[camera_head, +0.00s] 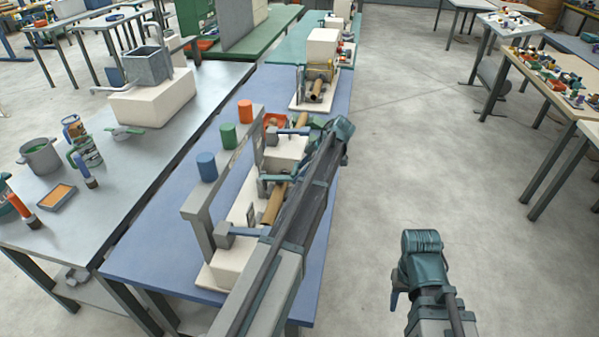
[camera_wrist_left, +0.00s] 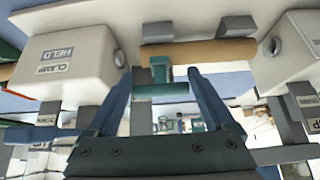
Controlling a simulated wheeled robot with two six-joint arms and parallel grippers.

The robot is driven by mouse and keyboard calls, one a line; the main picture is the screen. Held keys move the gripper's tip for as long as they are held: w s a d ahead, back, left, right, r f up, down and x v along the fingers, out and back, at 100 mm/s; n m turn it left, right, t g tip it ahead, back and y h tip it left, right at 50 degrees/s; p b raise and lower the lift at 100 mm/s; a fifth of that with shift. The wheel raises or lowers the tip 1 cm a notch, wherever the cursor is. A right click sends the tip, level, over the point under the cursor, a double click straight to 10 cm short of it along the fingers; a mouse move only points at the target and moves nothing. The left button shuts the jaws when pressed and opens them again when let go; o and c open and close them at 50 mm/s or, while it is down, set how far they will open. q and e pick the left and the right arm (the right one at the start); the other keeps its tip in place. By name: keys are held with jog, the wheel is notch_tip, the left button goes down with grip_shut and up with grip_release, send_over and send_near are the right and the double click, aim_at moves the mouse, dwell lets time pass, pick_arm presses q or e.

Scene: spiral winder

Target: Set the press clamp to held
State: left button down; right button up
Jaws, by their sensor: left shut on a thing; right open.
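The press clamp's teal T-shaped handle (camera_wrist_left: 161,88) sits between the two blue fingers of my left gripper (camera_wrist_left: 160,78) in the left wrist view, and the gripper is shut on it. A white block (camera_wrist_left: 70,60) beside it carries a label reading CLAMP and HELD. A brown tube (camera_wrist_left: 200,52) runs just beyond the handle. In the head view my left arm hides much of the winder (camera_head: 240,215); my left gripper (camera_head: 272,178) shows only in part beside the brown tube (camera_head: 273,205). My right gripper (camera_head: 394,298) is partly in view, empty, over the floor.
The winder stands on a blue table (camera_head: 160,240) with blue, green and red cylinders (camera_head: 207,167) on its rail. A second machine (camera_head: 320,80) stands farther back. A grey table (camera_head: 110,190) with a pot and tools lies left.

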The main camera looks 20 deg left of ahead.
pick_arm(q)
jog(key=f+b, duration=0.1)
jog(key=b, duration=0.1)
jog(key=d+f+y+b, duration=0.1)
jog(key=f, duration=0.1)
jog(key=shift+d+f+b, duration=0.2)
jog(key=shift+b, duration=0.15)
jog(key=shift+s, duration=0.1)
jog(key=c, duration=0.7)
grip_release()
jog(key=shift+o, duration=1.1)
jog(key=shift+r, duration=0.15)
jog(key=shift+o, duration=1.1)
jog(key=shift+r+p, duration=0.3)
jog(key=shift+p, duration=0.25)
jog(key=shift+o, duration=1.3)
jog(key=p+v, duration=0.9)
jog(key=v, duration=0.3)
jog(key=shift+w, duration=0.3)
jog(key=shift+w+d+r+p, duration=0.1)
jog(key=shift+d+r+p, duration=0.35)
jog(key=shift+d, duration=0.1)
